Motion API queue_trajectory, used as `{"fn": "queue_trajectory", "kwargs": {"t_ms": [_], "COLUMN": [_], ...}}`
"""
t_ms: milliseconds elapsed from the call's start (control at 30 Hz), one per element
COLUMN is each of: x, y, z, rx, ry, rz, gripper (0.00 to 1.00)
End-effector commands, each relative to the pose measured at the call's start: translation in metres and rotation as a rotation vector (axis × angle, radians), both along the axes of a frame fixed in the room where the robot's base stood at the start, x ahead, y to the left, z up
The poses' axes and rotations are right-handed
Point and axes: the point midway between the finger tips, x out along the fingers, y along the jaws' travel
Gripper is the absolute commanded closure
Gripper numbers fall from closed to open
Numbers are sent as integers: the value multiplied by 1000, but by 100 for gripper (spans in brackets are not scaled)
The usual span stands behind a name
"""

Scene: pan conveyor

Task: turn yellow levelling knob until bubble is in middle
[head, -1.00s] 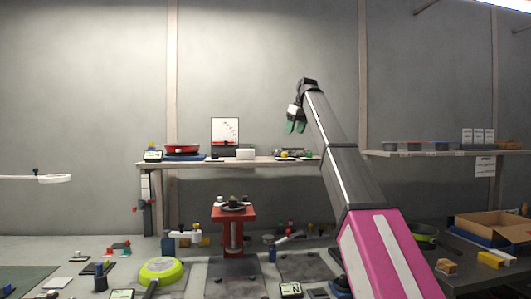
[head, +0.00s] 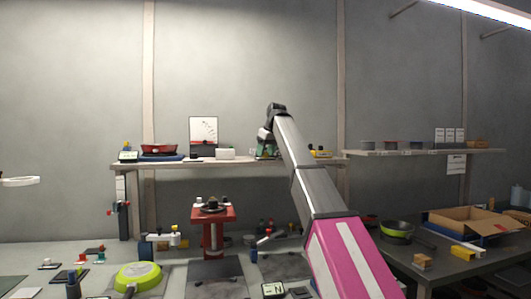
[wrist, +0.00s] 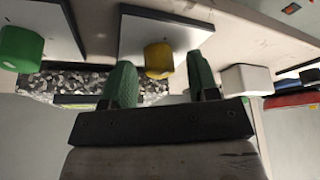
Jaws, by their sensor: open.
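The yellow knob (wrist: 158,60) sits on a pale square plate (wrist: 135,35) in the wrist view. My gripper (wrist: 160,74) is open, with one green finger on each side of the knob; I cannot tell whether either finger touches it. A green knob (wrist: 20,48) sits on another plate to the left. A thin yellow-green strip (wrist: 75,100), perhaps the level vial, shows beside a speckled block, partly behind the left finger. I cannot make out a bubble. In the head view my gripper (head: 266,146) is at the wall shelf, hiding what is behind it.
A white block (wrist: 246,78) stands close right of my right finger. On the wall shelf (head: 235,164) are a red pan (head: 159,149) and a dial board (head: 204,129). Air above the shelf is clear.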

Motion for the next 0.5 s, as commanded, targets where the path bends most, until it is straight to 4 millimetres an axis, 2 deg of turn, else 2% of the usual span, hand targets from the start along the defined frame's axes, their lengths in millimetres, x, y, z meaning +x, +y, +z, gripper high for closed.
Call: {"fn": "queue_trajectory", "kwargs": {"t_ms": [267, 300, 433, 500], "x": [1, 1, 1, 1], "y": [1, 1, 1, 1], "z": [-2, -2, -2, -2], "rx": [0, 0, 0, 0], "ry": [0, 0, 0, 0], "rz": [0, 0, 0, 0], "gripper": [46, 49, 91, 95]}}
